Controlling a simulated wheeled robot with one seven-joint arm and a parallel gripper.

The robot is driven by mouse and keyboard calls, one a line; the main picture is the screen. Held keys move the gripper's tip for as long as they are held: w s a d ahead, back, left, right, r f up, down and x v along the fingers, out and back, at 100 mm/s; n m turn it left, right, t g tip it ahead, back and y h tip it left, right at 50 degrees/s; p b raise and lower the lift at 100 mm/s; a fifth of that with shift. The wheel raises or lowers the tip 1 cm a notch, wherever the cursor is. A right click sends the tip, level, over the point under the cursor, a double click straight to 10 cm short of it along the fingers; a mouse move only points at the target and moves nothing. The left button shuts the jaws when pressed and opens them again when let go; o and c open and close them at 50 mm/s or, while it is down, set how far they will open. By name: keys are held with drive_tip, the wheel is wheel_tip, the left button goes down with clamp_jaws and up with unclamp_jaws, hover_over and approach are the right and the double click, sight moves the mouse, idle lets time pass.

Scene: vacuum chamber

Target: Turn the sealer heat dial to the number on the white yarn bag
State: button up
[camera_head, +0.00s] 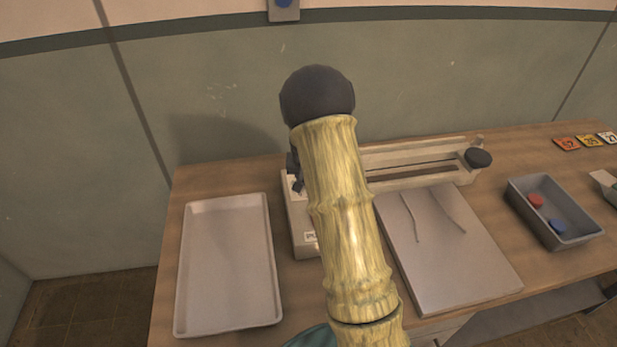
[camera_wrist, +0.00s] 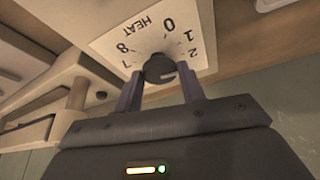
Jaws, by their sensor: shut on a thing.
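The heat dial's dark round knob (camera_wrist: 158,69) is in the middle of the wrist view, on a pale plate (camera_wrist: 118,43) marked HEAT. The numbers 0, 1, 2, 7 and 8 show around it; the others are hidden. My gripper (camera_wrist: 161,84) is shut on the knob, one finger on each side. Where the knob points is not clear. In the head view the sealer (camera_head: 420,163) stands at the back of the bench, its left end mostly behind my arm. A white card or packet (camera_head: 608,138) with a small number lies at the far right; I cannot read it surely.
An orange card (camera_head: 566,143) and a yellow one (camera_head: 588,141) lie beside the white one. A pale tray (camera_head: 228,316) is at the left. A grey board (camera_head: 465,285) lies before the sealer. A grey bin (camera_head: 562,243) holds a red and a blue piece.

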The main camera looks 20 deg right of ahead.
drive_tip(key=m, duration=0.1)
drive_tip(key=m+h+p, duration=0.1)
drive_tip(key=m, duration=0.1)
drive_tip(key=m+g, duration=0.1)
drive_tip(key=shift+w+a+r+m+p, duration=0.1)
drive_tip(key=shift+a+m+p, duration=0.15)
drive_tip(key=shift+m+p, duration=0.05)
drive_tip(key=m+g+h+p, duration=0.1)
drive_tip(key=m+p, duration=0.1)
drive_tip(key=m, duration=0.2)
drive_tip(key=shift+w, duration=0.15)
drive_tip(key=shift+g, duration=0.3)
drive_tip(key=shift+m, duration=0.3)
drive_tip(key=o, duration=0.9)
drive_tip(key=shift+o, duration=0.2)
drive_tip(key=b+v, duration=0.2)
drive_tip(key=v, duration=1.5)
drive_tip(key=shift+a, duration=0.25)
